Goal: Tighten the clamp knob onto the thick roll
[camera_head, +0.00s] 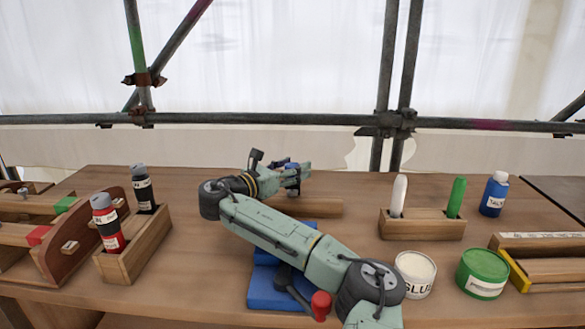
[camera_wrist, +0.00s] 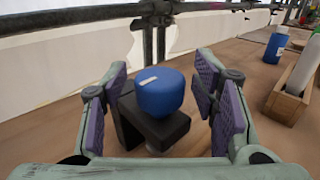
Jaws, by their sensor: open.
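A blue knob (camera_wrist: 158,92) with a small white mark sits on a black clamp body (camera_wrist: 150,125) in the wrist view. My gripper (camera_wrist: 163,84) is open, its purple-padded fingers on either side of the knob, with visible gaps. In the head view my gripper (camera_head: 300,172) is at the back middle of the bench, and the blue knob (camera_head: 290,164) shows partly behind it. A wooden roll-like bar (camera_head: 322,207) lies behind my arm, partly hidden; I cannot tell whether it is the thick roll.
A red knob (camera_head: 321,304) on a black part stands by a blue block (camera_head: 265,292) under my arm. Wooden racks stand at left. A pen holder (camera_head: 425,228), blue bottle (camera_head: 494,194), glue tub (camera_head: 415,275) and green tub (camera_head: 483,272) stand at right. Scaffold poles cross behind.

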